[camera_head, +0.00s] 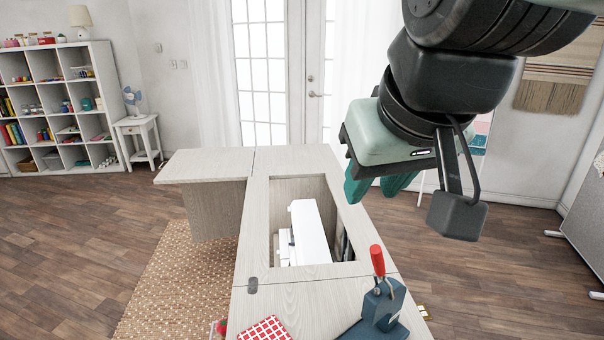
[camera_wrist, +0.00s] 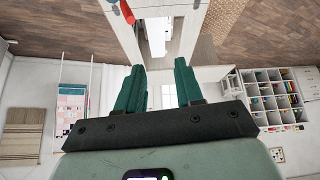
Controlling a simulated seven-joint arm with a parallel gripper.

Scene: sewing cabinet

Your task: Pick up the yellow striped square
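I cannot make out a yellow striped square in either view. A red-and-white checked square (camera_head: 265,329) lies at the near edge of the cabinet top, cut off by the bottom of the head view. My gripper (camera_head: 370,192) hangs in the air above and to the right of the cabinet, well away from its near end. In the wrist view my gripper (camera_wrist: 160,66) has its two green fingers spread apart with nothing between them.
The pale wood sewing cabinet (camera_head: 205,165) has an opening holding a white sewing machine (camera_head: 308,232). A dark blue tool with a red handle (camera_head: 377,260) stands at the near right. A small yellowish thing (camera_head: 423,312) shows at the cabinet's right edge.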

